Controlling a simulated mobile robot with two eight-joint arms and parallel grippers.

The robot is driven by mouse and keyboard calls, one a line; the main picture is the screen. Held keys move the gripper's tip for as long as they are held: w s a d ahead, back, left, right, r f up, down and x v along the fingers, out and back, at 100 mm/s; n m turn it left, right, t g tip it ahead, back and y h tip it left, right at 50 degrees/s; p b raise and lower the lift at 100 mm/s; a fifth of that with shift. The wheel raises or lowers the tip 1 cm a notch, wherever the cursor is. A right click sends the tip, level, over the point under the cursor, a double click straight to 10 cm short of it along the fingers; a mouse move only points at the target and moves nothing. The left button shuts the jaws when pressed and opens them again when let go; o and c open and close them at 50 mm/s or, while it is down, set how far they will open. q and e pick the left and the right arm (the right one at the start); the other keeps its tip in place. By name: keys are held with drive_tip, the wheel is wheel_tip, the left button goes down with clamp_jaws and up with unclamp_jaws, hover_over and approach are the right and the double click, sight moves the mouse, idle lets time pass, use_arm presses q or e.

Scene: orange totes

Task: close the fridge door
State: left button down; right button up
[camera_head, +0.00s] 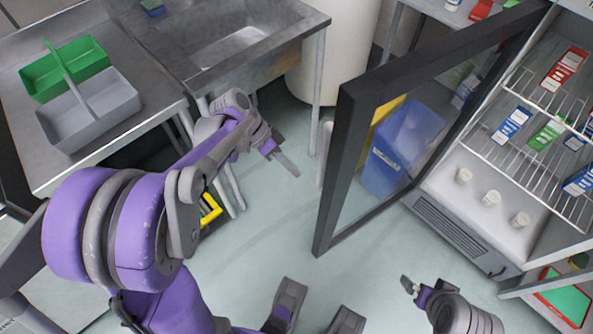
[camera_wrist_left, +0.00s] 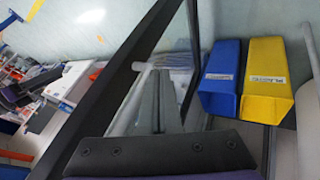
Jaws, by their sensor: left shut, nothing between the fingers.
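The fridge (camera_head: 470,215) stands at the right with its glass door (camera_head: 345,150) swung wide open. The door has a dark frame and reaches out toward the middle of the floor. My left gripper (camera_head: 290,167) is shut and empty, a little left of the door's outer edge and apart from it in the head view. In the left wrist view, my left gripper (camera_wrist_left: 163,88) points toward the glass, and the dark door frame (camera_wrist_left: 98,88) runs diagonally beside it. My right gripper (camera_head: 408,286) is low, in front of the fridge; its opening is unclear.
A blue bin (camera_head: 400,150) and a yellow bin (camera_head: 385,108) show through the door glass. A steel table (camera_head: 150,100) with green (camera_head: 65,68) and grey (camera_head: 90,108) caddies stands left. Cartons and small cups (camera_head: 490,198) are inside the fridge. The floor between is clear.

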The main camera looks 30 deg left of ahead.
use_arm(q)
drive_tip(key=s+d+f+b, duration=0.1)
drive_tip(key=d+f, duration=0.5)
drive_tip(key=d, duration=0.2)
drive_tip(key=shift+b, duration=0.35)
drive_tip(key=shift+s, duration=0.15)
